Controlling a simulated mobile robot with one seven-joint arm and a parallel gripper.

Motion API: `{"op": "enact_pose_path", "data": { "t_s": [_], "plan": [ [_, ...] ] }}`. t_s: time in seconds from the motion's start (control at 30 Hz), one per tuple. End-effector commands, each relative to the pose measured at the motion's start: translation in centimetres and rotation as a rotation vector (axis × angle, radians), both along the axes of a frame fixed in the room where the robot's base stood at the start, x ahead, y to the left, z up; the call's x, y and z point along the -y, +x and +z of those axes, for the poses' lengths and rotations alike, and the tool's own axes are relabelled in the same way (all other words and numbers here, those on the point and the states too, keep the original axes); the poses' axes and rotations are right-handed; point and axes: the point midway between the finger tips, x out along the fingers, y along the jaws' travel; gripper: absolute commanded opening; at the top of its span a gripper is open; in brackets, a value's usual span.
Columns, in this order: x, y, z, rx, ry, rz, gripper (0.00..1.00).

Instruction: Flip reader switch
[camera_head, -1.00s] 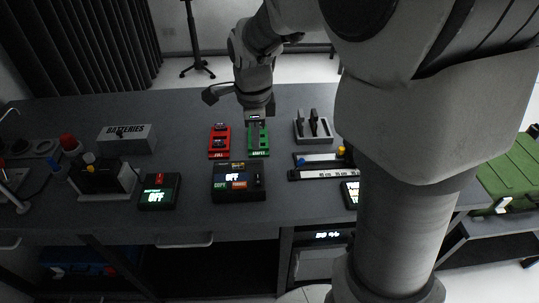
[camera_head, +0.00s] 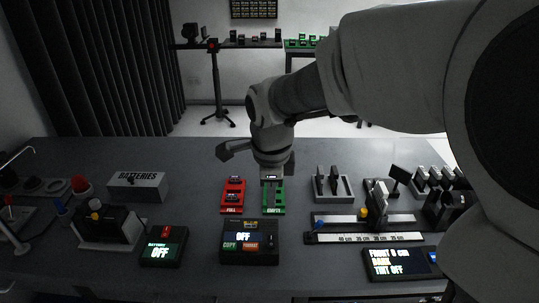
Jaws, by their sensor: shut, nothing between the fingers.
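The reader appears to be the dark box (camera_head: 250,258) at the front middle of the table in the head view. Its small screen reads OFF, above a green COPY button and an orange button. A switch on its dark right side is too dim to make out. My gripper (camera_head: 272,178) is shut and empty. It points down over the far part of the green EMPTY tray (camera_head: 274,210), behind the reader and apart from it.
A red tray (camera_head: 232,209) labelled FULL stands left of the green one. A BATTERY box (camera_head: 163,248) with a red switch sits left of the reader. A ruled rail (camera_head: 375,237) and a text display (camera_head: 395,262) lie to the right. A BATTERIES box (camera_head: 137,187) stands back left.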

Motion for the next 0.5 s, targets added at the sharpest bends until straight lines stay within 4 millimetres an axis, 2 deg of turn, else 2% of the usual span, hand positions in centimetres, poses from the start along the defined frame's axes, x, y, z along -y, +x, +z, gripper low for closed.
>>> {"op": "enact_pose_path", "data": {
  "t_s": [0.17, 0.27, 0.5],
  "plan": [
    [0.0, 0.0, -0.3, -0.001, 0.0, -0.001, 0.0],
    [0.1, 0.2, -1.2, -0.002, -0.001, 0.0, 0.0],
    [0.1, 0.9, -5.8, -0.005, -0.003, -0.002, 0.0]
  ]
}}
